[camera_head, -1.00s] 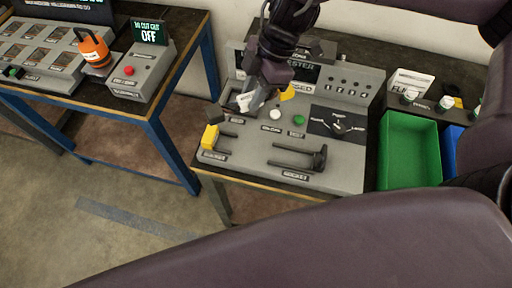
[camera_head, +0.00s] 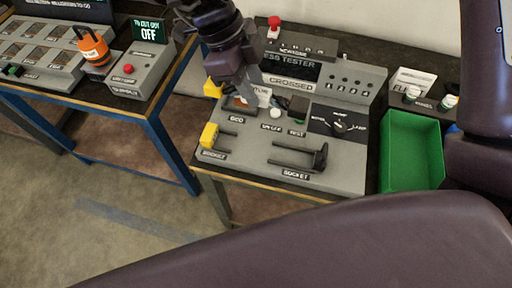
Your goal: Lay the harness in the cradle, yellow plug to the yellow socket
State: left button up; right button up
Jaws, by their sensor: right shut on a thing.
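My right gripper (camera_head: 243,92) is shut on the harness, above the left part of the grey tester. Its yellow plug (camera_head: 213,88) points left and its dark plug (camera_head: 298,104) points right. The middle of the harness is partly hidden by the fingers, and a white tag (camera_head: 263,97) shows beside them. The cradle (camera_head: 275,150) is on the tester's front face, with dark prongs at both ends. The yellow socket (camera_head: 209,134) is at its left end and the black socket (camera_head: 321,157) at its right end. The harness is apart from both sockets. My left gripper is not in view.
A green bin (camera_head: 412,150) stands to the right. Another table at left holds an orange device (camera_head: 93,47) and a cut-out box (camera_head: 140,72).

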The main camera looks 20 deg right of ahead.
jog(key=shift+f+n, duration=0.3)
notch_tip(320, 180, down, 19)
jog(key=shift+f, duration=0.15)
jog(key=o, duration=1.1)
jog(key=shift+c, duration=0.2)
jog(key=b+v, duration=0.1)
jog(key=v, duration=1.1)
jog(key=shift+s, duration=0.1)
